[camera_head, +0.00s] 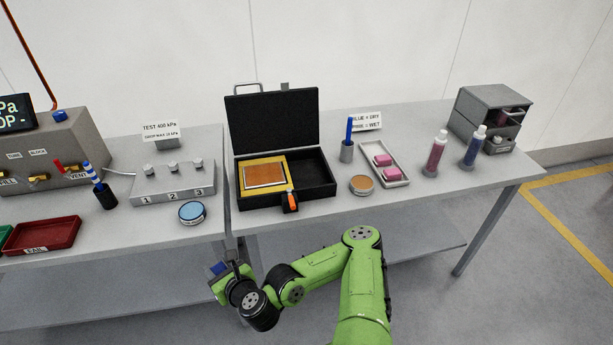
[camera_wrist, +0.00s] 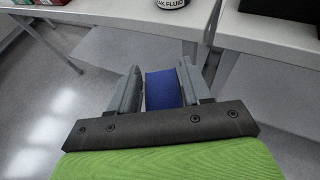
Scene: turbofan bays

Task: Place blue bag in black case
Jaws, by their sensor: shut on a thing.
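The black case (camera_head: 328,180) lies open on the table, its lid upright at the back. In its left part is a yellow-edged tray (camera_head: 243,188) with an orange-brown panel. My gripper (camera_head: 228,262) is low in front of the table, to the left of and below the case. It is shut on the blue bag (camera_wrist: 162,90), which shows as a plain blue piece between the two fingers in the wrist view. In the head view only a small blue part shows at the fingers. The far side of the bag is hidden.
A round orange-topped tin (camera_head: 361,185) and a tray with pink pieces (camera_head: 398,182) stand right of the case. A blue-topped tin (camera_head: 192,213) is to its left. The case's right part looks empty.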

